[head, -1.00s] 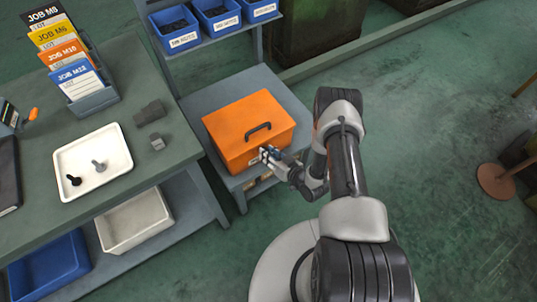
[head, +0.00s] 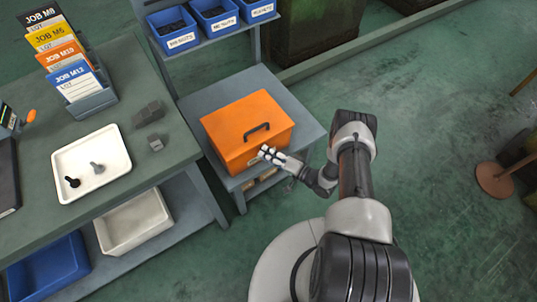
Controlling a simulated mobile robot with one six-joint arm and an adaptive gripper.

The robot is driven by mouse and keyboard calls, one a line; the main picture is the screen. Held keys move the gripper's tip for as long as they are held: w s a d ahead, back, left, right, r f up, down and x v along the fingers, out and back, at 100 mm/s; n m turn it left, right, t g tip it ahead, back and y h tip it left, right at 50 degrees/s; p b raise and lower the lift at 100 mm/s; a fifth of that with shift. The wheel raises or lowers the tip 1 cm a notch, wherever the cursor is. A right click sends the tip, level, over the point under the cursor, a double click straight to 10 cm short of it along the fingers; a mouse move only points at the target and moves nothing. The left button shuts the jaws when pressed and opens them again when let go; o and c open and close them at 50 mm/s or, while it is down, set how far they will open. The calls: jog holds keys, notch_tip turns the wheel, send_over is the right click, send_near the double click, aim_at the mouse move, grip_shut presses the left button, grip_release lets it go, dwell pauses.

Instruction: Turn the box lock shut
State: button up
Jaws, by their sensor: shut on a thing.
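The orange box (head: 243,117), lid closed and dark handle on top, sits on the grey stand. My gripper (head: 262,153) is at the box's front face, near its upper edge, and is shut on the box lock. The lock itself is hidden by the fingers, so its turn angle cannot be seen. A small pale label shows on the front face just below the fingers.
The grey stand (head: 302,118) has bare room right of the box. The workbench at left holds a white tray (head: 65,160) with two bolts, dark blocks (head: 148,113) and a job-card rack (head: 92,104). Blue bins (head: 215,16) sit on the shelf above.

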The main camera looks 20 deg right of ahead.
jog(key=shift+w+m+y, duration=0.1)
jog(key=shift+m+y, duration=0.2)
jog(key=shift+m, duration=0.3)
jog(key=o, duration=1.1)
jog(key=shift+c, duration=0.2)
jog(key=f+v, duration=0.1)
jog(key=v, duration=1.1)
jog(key=shift+r, duration=0.35)
